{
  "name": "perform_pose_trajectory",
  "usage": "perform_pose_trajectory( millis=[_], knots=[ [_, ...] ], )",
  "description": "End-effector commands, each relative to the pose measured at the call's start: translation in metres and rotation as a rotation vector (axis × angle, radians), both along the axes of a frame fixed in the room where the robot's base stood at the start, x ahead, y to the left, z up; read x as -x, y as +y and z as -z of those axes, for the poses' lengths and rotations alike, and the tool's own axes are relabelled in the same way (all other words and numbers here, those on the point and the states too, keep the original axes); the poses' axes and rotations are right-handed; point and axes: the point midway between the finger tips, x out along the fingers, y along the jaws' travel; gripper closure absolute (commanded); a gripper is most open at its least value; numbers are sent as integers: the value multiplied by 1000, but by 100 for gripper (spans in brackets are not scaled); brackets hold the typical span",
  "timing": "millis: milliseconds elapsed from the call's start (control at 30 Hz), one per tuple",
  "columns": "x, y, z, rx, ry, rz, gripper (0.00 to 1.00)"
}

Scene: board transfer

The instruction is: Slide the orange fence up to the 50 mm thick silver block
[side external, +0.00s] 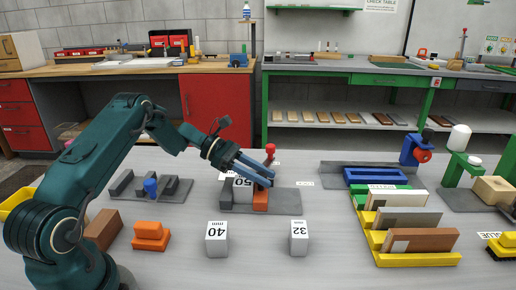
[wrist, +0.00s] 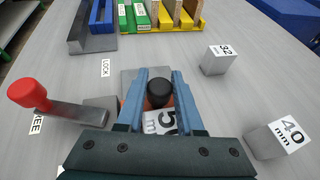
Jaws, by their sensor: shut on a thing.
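The orange fence (side external: 260,201) stands on a grey fixture plate (side external: 286,199). The silver block marked 50 (side external: 242,193) is on the same fixture, just left of the fence; it also shows in the wrist view (wrist: 161,122). The two look very close, but I cannot tell whether they touch. My gripper (side external: 268,179) is over the fence. In the wrist view its blue fingers (wrist: 161,76) are shut on the fence's black knob (wrist: 157,92). Little of the orange shows there, beside and below the knob. My fingers hide the fence's top in the side view.
A red-knobbed lever (wrist: 28,92) lies beside the fixture, near the FREE label (wrist: 40,122); the LOCK label (wrist: 105,68) is farther off. Blocks marked 40 (side external: 217,239) and 32 (side external: 299,237) stand in front. A yellow rack (side external: 418,260) with boards is at right.

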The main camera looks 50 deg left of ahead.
Motion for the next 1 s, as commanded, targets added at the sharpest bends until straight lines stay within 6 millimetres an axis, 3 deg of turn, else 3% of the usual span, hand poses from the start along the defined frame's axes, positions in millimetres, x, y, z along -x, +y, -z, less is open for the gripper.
perform_pose_trajectory(
  millis=[67, 100, 167, 533, 800, 1000],
  knots=[
    [1, 0, -1, 3, -3, 4, 100],
    [1, 0, -1, 3, -3, 4, 56],
    [1, 0, -1, 3, -3, 4, 34],
    [2, 3, -2, 1, -2, 0, 34],
    [18, 32, -16, 1, -4, -2, 34],
    [24, 42, -21, 1, -2, 0, 34]
  ],
)
